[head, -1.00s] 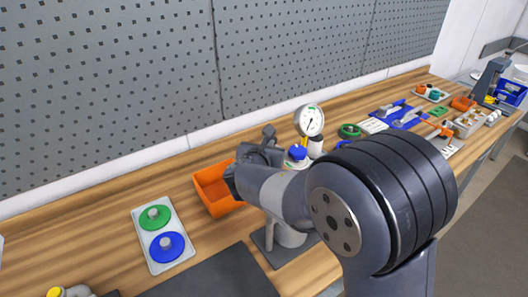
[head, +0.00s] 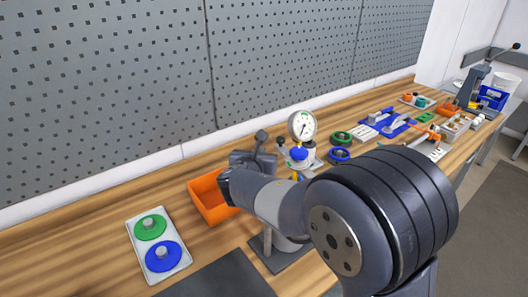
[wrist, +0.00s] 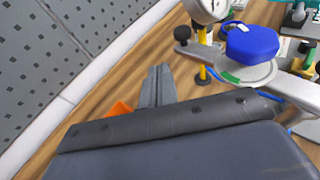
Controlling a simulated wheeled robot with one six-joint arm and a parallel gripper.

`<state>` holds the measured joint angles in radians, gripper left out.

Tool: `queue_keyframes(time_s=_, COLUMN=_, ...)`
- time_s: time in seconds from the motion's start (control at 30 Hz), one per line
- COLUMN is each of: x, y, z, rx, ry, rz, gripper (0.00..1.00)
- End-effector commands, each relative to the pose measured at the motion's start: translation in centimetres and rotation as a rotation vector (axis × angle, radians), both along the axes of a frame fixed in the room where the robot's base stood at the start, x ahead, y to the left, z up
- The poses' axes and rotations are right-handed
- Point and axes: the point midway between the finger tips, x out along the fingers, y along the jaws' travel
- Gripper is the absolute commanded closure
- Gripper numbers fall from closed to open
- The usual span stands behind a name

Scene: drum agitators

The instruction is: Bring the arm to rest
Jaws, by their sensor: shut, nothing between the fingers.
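My gripper (head: 262,138) is above the wooden bench, beside the orange bin and left of the pressure gauge in the head view. In the wrist view its two grey fingers (wrist: 157,86) lie together with nothing between them. My arm is bent over the bench and hides part of the bench and a grey stand below it.
The pressure gauge (head: 302,126) and blue knob (head: 299,154) stand close to my gripper. The orange bin (head: 208,199) is left of it. A tray (head: 178,265) holds green and blue discs. Green (head: 341,138) and blue (head: 340,155) rings lie right of the gauge.

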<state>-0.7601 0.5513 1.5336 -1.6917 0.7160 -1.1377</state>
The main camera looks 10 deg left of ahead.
Motion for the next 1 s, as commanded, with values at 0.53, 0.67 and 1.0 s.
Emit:
queue_keyframes(time_s=0.53, x=-7.7, y=3.2, z=2.7, rx=0.003, ry=-0.002, rz=0.002, gripper=1.0)
queue_keyframes(time_s=0.67, x=-7.9, y=3.2, z=2.8, rx=0.003, ry=-0.001, rz=0.001, gripper=1.0)
queue_keyframes(time_s=1.0, x=-7.2, y=2.9, z=2.6, rx=0.0, ry=-0.002, rz=0.0, gripper=1.0)
